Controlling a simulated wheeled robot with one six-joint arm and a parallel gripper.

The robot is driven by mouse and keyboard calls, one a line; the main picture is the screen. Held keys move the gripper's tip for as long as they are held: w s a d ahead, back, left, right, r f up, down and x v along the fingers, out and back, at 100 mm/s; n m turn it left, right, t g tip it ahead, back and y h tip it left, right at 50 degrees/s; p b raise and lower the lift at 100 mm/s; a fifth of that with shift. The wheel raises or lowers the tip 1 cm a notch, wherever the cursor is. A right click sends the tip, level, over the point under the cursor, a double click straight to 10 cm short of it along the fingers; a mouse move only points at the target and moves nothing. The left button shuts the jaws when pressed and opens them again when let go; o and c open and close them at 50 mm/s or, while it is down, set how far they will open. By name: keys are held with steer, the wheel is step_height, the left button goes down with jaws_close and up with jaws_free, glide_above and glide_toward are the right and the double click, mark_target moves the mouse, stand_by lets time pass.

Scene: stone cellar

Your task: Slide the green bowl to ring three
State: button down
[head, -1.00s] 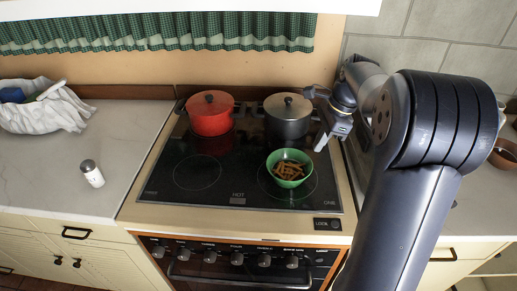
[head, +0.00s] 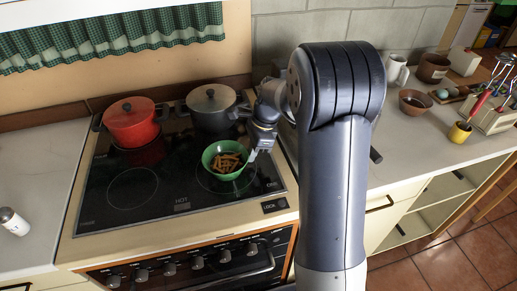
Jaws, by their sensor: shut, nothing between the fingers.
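The green bowl (head: 211,168) holds brown stick-like pieces and stands upright on the front right ring of the black cooktop (head: 100,212). The word ONE is printed near that ring. My gripper (head: 253,155) is shut and empty, at the right side of the bowl, close to its rim. I cannot tell whether it touches the bowl. The front left ring (head: 132,188) is bare. No label reading three is legible to me.
A red lidded pot (head: 131,124) stands on the back left ring and a dark lidded pot (head: 211,110) on the back right, behind the bowl. A shaker (head: 13,221) stands on the left counter. The right counter carries a brown bowl (head: 415,103), a mug (head: 397,70) and a yellow cup (head: 460,132).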

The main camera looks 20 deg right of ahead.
steer(key=a+p, duration=0.6)
steer(key=a, duration=2.2)
steer(key=shift+w+a, duration=0.15)
steer(key=shift+a, duration=0.2)
steer(key=d, duration=0.4)
steer(key=shift+d+r, duration=0.15)
steer(key=shift+d, duration=0.1)
steer(key=b+v, duration=0.1)
steer(key=v, duration=0.8)
steer(key=shift+r, duration=0.35)
steer(key=shift+a+f, duration=0.1)
steer(key=shift+f, duration=0.05)
